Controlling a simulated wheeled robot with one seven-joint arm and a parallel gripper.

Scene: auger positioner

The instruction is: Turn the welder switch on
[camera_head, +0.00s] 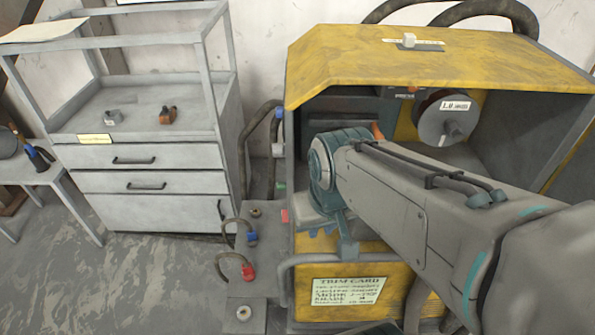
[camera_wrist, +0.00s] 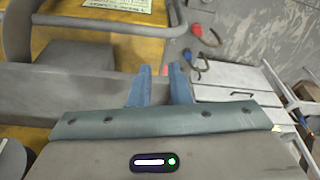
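The yellow welder cabinet (camera_head: 440,62) stands at the right in the head view, its front open. A small orange-red part (camera_head: 377,131) shows just above my wrist; I cannot tell whether it is the welder switch. My arm hides much of the cabinet's inside. My gripper (camera_wrist: 160,70) shows two blue fingers with a gap between them and nothing held, over a grey ledge in the wrist view. In the head view, the gripper (camera_head: 346,247) points down in front of the cabinet, above the trim card (camera_head: 349,290).
A labelled spool (camera_head: 447,118) sits inside the cabinet. A slider knob (camera_head: 408,41) is on its top. A grey tube rail (camera_head: 284,275) runs along the front. Cables with blue (camera_head: 252,238) and red (camera_head: 248,272) plugs lie left. A grey drawer cabinet (camera_head: 150,210) stands farther left.

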